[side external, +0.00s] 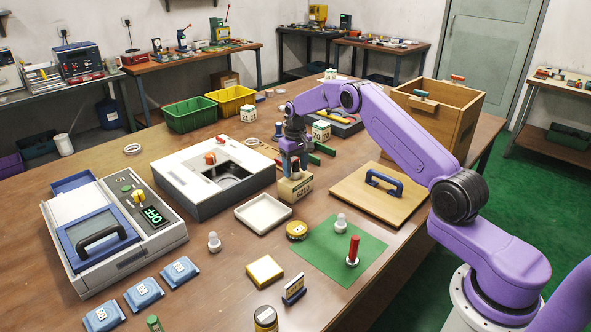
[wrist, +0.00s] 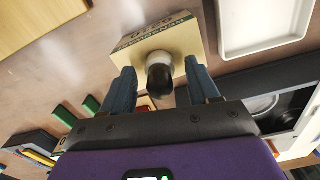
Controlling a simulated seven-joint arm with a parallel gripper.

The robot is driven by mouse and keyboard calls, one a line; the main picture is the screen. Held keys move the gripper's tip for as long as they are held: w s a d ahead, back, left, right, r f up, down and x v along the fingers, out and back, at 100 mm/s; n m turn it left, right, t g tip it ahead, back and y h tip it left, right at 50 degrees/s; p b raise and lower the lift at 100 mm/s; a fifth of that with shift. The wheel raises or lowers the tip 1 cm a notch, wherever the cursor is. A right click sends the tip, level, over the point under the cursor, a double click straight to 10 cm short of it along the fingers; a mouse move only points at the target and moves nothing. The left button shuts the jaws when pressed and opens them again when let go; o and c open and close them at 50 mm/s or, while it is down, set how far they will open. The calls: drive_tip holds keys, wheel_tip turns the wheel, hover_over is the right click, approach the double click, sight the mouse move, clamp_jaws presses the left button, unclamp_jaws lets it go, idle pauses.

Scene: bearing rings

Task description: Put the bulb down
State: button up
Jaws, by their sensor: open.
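My gripper (side external: 291,172) is open just above the cardboard box (side external: 295,188) marked 0210. In the wrist view my gripper (wrist: 159,72) has its two blue fingers apart. Between them is a bulb-like piece (wrist: 159,72) with a white collar and a dark rounded end. It appears to stand on the cardboard box (wrist: 180,35), with gaps to both fingers. I cannot tell exactly how it rests. In the side view the fingers mostly hide it. Another pale bulb-like piece (side external: 341,223) stands on the green mat (side external: 320,255), and one more (side external: 214,242) stands on the table.
A white tray (side external: 263,214) lies in front of the box. A white-topped unit (side external: 213,175) stands to the left, and a wooden board with a blue handle (side external: 382,195) to the right. The front table holds several small items.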

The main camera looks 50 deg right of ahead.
sight(295, 163)
wheel_tip(295, 163, up, 11)
drive_tip(key=shift+r, duration=0.1)
drive_tip(key=shift+a+r, duration=0.1)
drive_tip(key=shift+a, duration=0.1)
drive_tip(key=s+a+r+n, duration=0.2)
drive_tip(key=s+a+r, duration=0.1)
drive_tip(key=a, duration=0.4)
drive_tip(key=s+a+r+n, duration=0.2)
drive_tip(key=s+a, duration=0.1)
drive_tip(key=a, duration=0.4)
drive_tip(key=s+a+r+n, duration=0.3)
drive_tip(key=s+a, duration=0.6)
drive_tip(key=s, duration=0.4)
drive_tip(key=s+d+f+n, duration=0.1)
drive_tip(key=s+n, duration=0.2)
drive_tip(key=s, duration=1.1)
drive_tip(key=s+d+f+n, duration=0.2)
drive_tip(key=s+n, duration=0.2)
drive_tip(key=s, duration=1)
drive_tip(key=shift+s+d, duration=0.3)
drive_tip(key=shift+s, duration=0.1)
